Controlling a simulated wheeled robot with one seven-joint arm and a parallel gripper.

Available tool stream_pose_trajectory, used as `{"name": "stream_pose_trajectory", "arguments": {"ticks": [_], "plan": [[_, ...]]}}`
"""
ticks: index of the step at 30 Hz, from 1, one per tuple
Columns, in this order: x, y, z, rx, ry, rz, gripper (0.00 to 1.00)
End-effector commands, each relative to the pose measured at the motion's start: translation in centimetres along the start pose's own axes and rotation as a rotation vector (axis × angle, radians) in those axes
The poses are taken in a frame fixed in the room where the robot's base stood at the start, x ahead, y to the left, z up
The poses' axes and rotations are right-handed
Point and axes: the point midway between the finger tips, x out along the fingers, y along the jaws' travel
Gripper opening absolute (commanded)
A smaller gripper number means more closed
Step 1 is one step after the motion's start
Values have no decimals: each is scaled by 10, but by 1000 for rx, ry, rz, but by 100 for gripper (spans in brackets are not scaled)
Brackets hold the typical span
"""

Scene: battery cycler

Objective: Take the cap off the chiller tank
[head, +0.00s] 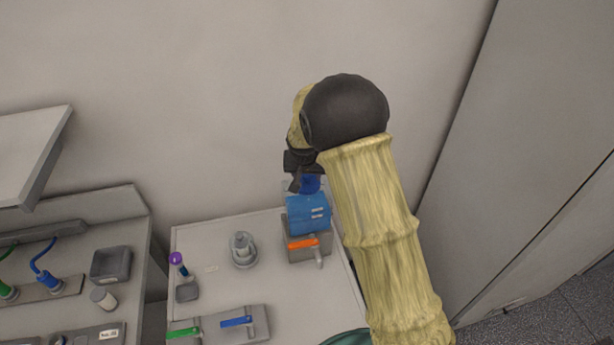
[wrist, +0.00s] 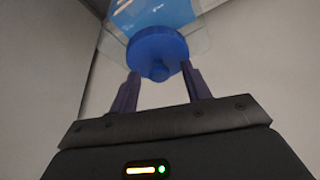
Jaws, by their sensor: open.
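The chiller tank (head: 307,213) is a blue container at the back right of the bench, beside my arm in the head view. Its cap (head: 311,183) is blue and partly hidden behind my gripper. In the wrist view the round blue cap (wrist: 157,50) with a small central knob sits on the tank (wrist: 150,14). My gripper (wrist: 160,82) is open, with one finger on each side of the cap, at or just below its rim. I cannot tell whether the fingers touch it. In the head view my gripper (head: 300,180) is at the cap, mostly hidden by my wrist.
The tank stands on a grey unit with an orange-handled valve (head: 303,243). A grey fitting (head: 243,250), a purple-topped item (head: 177,260) and a plate with green and blue levers (head: 236,322) share the bench (head: 210,240). Walls are close behind and right.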

Motion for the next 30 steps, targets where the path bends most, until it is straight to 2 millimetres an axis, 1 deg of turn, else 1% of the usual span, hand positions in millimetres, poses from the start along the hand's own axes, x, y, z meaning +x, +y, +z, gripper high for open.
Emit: {"name": "stream_pose_trajectory", "arguments": {"ticks": [15, 17, 18, 20, 22, 23, 30], "plan": [[0, 0, 0, 0, 0, 0, 48], [0, 0, 0, 0, 0, 0, 36], [0, 0, 0, 0, 0, 0, 28], [0, 0, 0, 0, 0, 0, 17], [0, 0, 0, 0, 0, 0, 3], [0, 0, 0, 0, 0, 0, 0], [0, 1, 0, 1, 0, 0, 0]]}}
